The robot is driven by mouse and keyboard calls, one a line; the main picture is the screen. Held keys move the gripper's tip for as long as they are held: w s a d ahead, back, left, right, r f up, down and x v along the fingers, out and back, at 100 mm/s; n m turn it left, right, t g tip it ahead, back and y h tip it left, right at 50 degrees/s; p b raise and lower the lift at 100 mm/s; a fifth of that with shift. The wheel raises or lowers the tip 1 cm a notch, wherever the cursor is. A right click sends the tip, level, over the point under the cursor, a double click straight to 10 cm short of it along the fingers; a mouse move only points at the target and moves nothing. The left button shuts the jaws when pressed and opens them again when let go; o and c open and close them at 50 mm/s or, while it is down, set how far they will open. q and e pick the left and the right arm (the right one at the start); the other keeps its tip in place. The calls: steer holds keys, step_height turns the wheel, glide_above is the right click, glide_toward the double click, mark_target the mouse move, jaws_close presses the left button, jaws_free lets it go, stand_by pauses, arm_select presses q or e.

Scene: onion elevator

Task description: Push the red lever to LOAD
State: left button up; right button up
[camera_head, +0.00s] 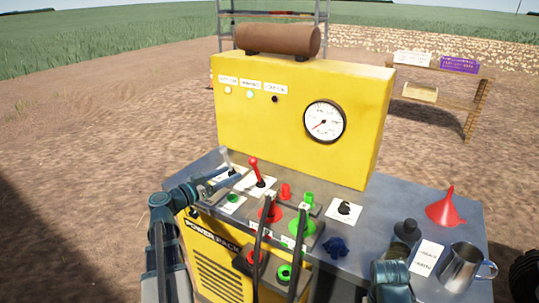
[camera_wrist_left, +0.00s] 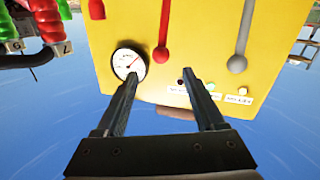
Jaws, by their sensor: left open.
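The red lever (camera_head: 256,172) stands on the grey bench top of the yellow machine, in front of its panel, leaning slightly left at the top. A grey lever (camera_head: 230,163) stands to its left. My left gripper (camera_head: 236,177) is open and empty, just left of the red lever near the grey lever. In the left wrist view, the red lever (camera_wrist_left: 160,52) appears above the gap between the open fingers of my left gripper (camera_wrist_left: 162,82), apart from them. The grey lever (camera_wrist_left: 237,62) is off to the right there. The lever labels are unreadable. My right gripper is not in view.
Two dark hoses (camera_head: 263,235) rise to red and green couplings (camera_head: 302,228) right of the levers. A pressure gauge (camera_head: 324,121) is on the yellow panel (camera_head: 285,125). A red funnel (camera_head: 447,209) and metal jug (camera_head: 461,268) stand at the bench's right.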

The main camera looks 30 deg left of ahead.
mark_target(257, 170)
arm_select(q)
steer(key=x, duration=1.4)
steer(key=shift+w, duration=0.1)
jaws_close()
steer(key=shift+r, duration=0.1)
stand_by(1.2)
